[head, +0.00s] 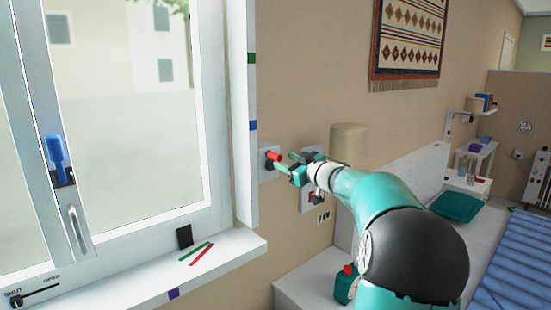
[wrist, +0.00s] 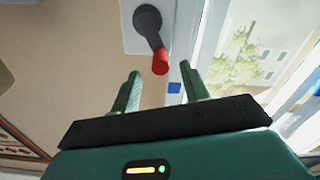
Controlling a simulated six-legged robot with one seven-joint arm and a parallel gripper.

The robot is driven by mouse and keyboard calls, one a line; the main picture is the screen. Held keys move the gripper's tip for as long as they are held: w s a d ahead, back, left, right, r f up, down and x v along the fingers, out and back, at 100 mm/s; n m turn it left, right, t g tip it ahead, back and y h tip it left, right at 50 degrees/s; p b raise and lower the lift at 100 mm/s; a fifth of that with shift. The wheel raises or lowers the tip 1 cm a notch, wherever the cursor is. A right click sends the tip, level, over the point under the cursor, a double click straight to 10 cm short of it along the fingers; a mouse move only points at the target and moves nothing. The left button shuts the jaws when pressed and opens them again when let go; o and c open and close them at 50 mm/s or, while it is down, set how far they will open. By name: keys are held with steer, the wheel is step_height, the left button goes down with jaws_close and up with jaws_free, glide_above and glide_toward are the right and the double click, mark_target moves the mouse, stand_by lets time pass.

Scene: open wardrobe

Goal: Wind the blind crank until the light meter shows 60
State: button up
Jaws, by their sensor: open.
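The crank is a dark arm with a red knob (head: 274,156) on a pale wall plate, just right of the window frame. In the wrist view the red knob (wrist: 160,62) hangs from the dark crank arm (wrist: 148,24), appearing between my two finger ends. My gripper (head: 284,162) is open, with its green fingers just right of the knob in the head view. The same gripper (wrist: 160,72) looks empty in the wrist view; I cannot tell whether it touches the knob. I cannot make out a light meter reading.
The white window sill (head: 140,283) holds red and green strips (head: 201,254) and a small black block (head: 184,236). A second wall plate (head: 308,200) lies below my gripper. A beige lampshade (head: 348,143) stands close to its right. A teal red-topped bottle (head: 345,283) stands below.

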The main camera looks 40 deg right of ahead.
mark_target(280, 158)
steer(key=w, duration=0.6)
steer(key=shift+a, duration=0.1)
steer(key=c, duration=1)
